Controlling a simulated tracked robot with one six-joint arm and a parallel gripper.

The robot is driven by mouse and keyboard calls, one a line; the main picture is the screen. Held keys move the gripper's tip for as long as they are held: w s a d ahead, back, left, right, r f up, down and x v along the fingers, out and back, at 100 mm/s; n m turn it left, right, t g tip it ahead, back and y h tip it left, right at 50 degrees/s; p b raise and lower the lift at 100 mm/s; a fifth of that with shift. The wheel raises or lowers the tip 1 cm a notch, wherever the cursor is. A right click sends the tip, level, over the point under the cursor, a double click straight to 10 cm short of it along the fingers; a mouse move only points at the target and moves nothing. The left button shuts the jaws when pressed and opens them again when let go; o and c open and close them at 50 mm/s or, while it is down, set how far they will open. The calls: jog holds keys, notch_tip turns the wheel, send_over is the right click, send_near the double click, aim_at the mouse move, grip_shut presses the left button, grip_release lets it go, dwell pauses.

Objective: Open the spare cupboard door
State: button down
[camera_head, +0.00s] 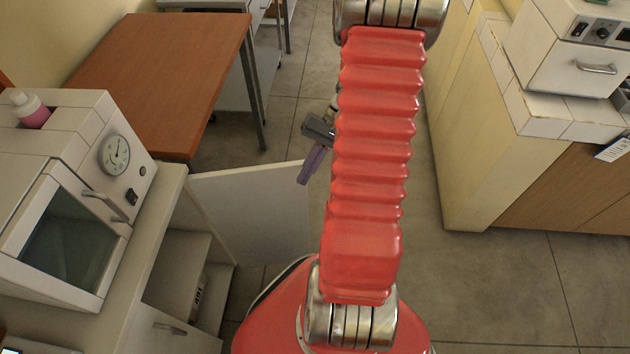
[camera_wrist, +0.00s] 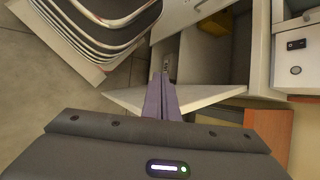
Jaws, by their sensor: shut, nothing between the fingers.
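A white cupboard door (camera_head: 255,205) stands swung well out from the cabinet under the incubator. It also shows in the wrist view (camera_wrist: 210,97), crossing behind my fingers. The cupboard interior (camera_head: 180,270) is exposed, with a shelf and dark space; the wrist view shows it too (camera_wrist: 205,60). My gripper (camera_head: 303,180) has purple fingers, shut with nothing between them, at the door's free outer edge. In the wrist view the fingers (camera_wrist: 163,78) reach past the door's top edge. Whether they touch the door is unclear. My red arm hides part of the floor.
A white incubator (camera_head: 80,200) with a dial and glass door stands on the cabinet. A closed front with a handle (camera_head: 170,328) is nearer. A wooden table (camera_head: 165,70) lies behind. A cream counter (camera_head: 475,150) stands right; the floor (camera_head: 500,285) before it is clear.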

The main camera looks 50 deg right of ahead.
jog(key=s+d+f+m+t+y, duration=0.2)
jog(key=d+f+t, duration=1.2)
jog(key=f, duration=0.1)
jog(key=shift+d+f, duration=0.35)
jog(key=shift+d, duration=0.05)
jog(key=shift+w+a, duration=0.1)
jog(key=shift+w, duration=0.05)
jog(key=w+a, duration=0.5)
jog(key=a, duration=0.2)
jog(key=shift+a, duration=0.4)
